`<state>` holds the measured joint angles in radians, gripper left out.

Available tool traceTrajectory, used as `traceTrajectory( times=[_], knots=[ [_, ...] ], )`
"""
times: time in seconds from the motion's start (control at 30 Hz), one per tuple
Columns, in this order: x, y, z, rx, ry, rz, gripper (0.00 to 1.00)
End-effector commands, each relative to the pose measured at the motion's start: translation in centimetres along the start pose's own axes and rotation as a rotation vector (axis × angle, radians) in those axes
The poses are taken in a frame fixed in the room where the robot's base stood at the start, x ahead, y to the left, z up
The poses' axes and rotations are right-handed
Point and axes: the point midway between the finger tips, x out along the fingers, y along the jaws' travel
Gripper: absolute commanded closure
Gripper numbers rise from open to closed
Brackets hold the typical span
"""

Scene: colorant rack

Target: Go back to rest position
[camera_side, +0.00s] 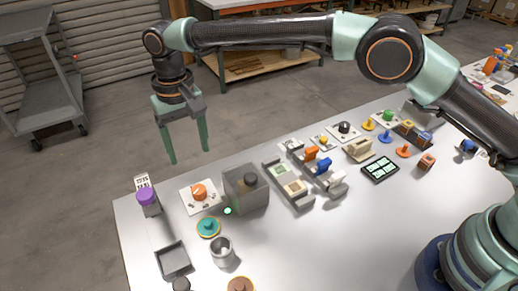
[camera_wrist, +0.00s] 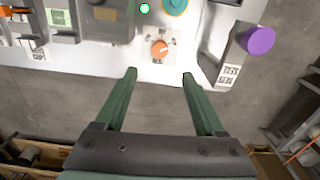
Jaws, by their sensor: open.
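My gripper (camera_side: 188,158) hangs open and empty at the end of my outstretched arm, fingers pointing down, in the air beyond the table's far left edge. In the wrist view my gripper (camera_wrist: 160,75) shows two green fingers spread apart with nothing between them. An orange knob (camera_wrist: 159,49) on a white plate lies just past the fingertips in that view. The same orange knob (camera_side: 199,191) is on the table in the side view, below and to the right of the fingers.
A purple-capped dispenser (camera_side: 146,198) stands at the table's left corner. A grey box (camera_side: 245,188) with a dark knob is beside the orange knob. A grey tray (camera_side: 172,260), a metal cup (camera_side: 221,251) and several switches and small parts crowd the table. Open floor lies beyond the edge.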

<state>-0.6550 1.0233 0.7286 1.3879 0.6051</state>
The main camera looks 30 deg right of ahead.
Motion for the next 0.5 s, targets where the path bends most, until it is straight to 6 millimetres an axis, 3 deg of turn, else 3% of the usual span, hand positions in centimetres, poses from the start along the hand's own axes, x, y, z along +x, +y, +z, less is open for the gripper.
traceTrajectory(
  times=[0.27, 0.37, 0.5],
  knots=[
    [-0.3, 0.2, -0.1, 0.001, 0.003, -0.002, 0.28],
    [-1.5, 1.4, -0.5, 0.004, 0.016, -0.01, 0.28],
    [-5.0, 4.8, -1.1, 0.012, 0.054, -0.032, 0.28]
  ],
)
